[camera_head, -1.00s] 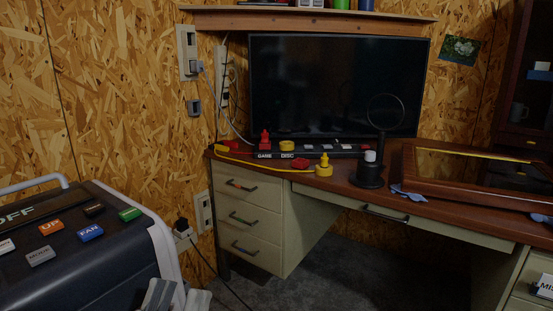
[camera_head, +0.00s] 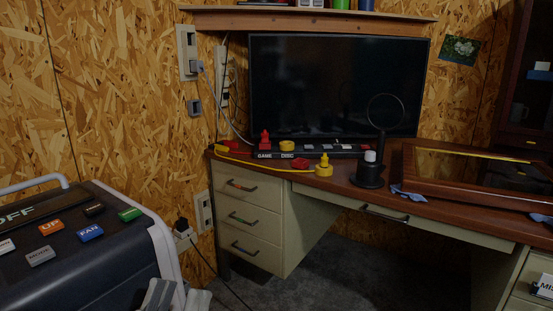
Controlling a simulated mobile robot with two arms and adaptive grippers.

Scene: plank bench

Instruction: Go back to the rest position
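A grey part of my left gripper (camera_head: 158,296) shows at the bottom edge of the head view, in front of the dark machine (camera_head: 115,262). It is mostly cut off by the frame, so I cannot tell whether its fingers are open or shut. Nothing is visibly held in the part that shows. My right gripper is not in view.
The dark machine with coloured buttons stands at the lower left.

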